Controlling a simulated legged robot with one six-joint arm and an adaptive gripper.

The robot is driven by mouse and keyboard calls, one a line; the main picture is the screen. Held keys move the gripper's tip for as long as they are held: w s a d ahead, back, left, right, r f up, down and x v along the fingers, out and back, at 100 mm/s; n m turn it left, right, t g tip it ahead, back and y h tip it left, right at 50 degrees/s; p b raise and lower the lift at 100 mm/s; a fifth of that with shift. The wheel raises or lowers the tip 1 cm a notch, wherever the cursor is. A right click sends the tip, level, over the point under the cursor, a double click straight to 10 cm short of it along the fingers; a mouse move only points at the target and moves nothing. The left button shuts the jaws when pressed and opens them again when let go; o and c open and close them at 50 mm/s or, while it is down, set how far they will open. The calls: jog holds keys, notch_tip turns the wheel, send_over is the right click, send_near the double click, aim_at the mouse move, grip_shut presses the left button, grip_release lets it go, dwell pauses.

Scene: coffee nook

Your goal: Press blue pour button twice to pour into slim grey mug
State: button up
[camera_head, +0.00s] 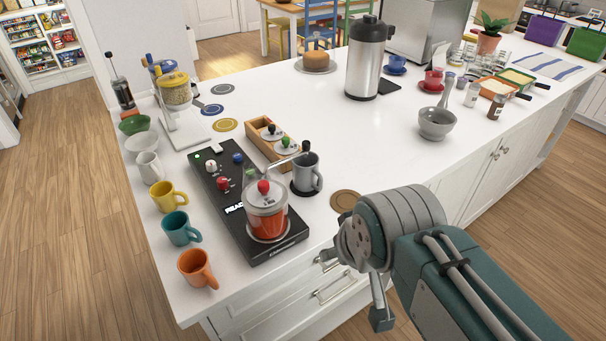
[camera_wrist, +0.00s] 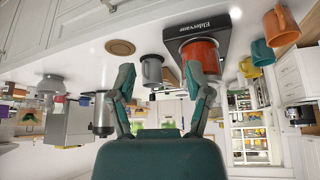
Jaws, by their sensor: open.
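A black dispenser base (camera_head: 275,245) stands near the counter's front corner with a clear jar of red liquid (camera_head: 267,222) on it. A blue button (camera_head: 238,158) is near its far right edge, by a red knob (camera_head: 223,184) and a white knob (camera_head: 211,167). The slim grey mug (camera_head: 306,175) stands upright on a dark coaster right of the base, beside the spout; it also shows in the wrist view (camera_wrist: 152,70). My gripper (camera_head: 354,285) is open and empty, off the counter's front edge, apart from everything. Its spread fingers (camera_wrist: 160,72) show in the wrist view, where the blue button cannot be made out.
Orange, teal, yellow and pale mugs (camera_head: 197,268) line the left edge. A wooden box (camera_head: 262,145) with round-knobbed items is behind the mug. A brown coaster (camera_head: 345,200) lies to its right. A grey mortar (camera_head: 436,123) stands farther right; the counter between is clear.

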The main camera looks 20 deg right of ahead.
jog(key=shift+c, duration=0.3)
grip_shut()
dwell(1.1)
